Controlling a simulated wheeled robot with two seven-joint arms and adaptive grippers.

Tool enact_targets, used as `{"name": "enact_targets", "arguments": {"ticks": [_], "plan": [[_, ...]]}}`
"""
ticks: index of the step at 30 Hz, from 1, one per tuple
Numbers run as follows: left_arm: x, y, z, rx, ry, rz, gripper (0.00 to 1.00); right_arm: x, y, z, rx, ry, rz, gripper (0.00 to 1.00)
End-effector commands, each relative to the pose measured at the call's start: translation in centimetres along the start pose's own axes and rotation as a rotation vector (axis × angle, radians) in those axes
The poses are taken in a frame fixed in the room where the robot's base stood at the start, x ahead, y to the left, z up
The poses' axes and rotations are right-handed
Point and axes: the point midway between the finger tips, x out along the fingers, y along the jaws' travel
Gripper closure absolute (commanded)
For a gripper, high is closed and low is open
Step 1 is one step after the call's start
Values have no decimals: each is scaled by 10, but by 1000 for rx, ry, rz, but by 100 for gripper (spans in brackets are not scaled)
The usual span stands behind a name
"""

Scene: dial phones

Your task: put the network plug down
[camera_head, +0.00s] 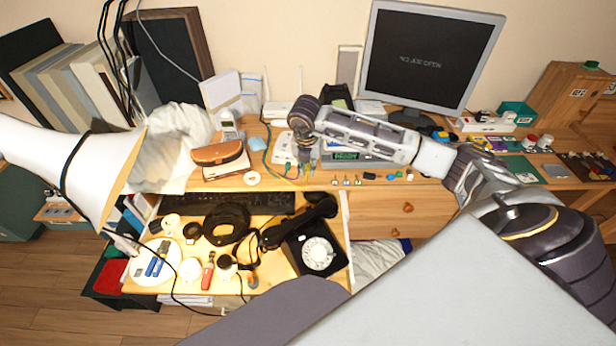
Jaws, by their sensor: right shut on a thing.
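My right gripper (308,165) reaches in from the right and points down over the back of the desk. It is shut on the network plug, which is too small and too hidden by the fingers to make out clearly. A thin teal cable (268,165) curves along the desk just left of the gripper. A white device (283,146) stands right behind and left of the fingers, and a grey box with a green display (346,156) is just to their right. I cannot tell whether the plug touches the desk. My left gripper is out of view.
A pulled-out drawer (345,225) in front holds a black dial phone (318,252), headphones (227,222) and a keyboard (240,204). Small coloured plugs (347,182) lie along the desk's front edge. A monitor (425,55) stands behind. A white lamp (70,170) hangs at left.

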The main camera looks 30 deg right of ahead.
Motion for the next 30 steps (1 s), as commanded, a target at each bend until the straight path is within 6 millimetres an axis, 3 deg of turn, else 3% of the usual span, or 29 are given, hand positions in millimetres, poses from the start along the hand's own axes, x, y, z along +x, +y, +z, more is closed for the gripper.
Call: {"name": "enact_targets", "arguments": {"ticks": [11,24,30], "plan": [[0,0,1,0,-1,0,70,3,0,-1,0,0,-1,98],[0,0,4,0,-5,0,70,46,0,-9,0,0,-1,98],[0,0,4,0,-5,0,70,50,0,-10,0,-1,0,98]]}}
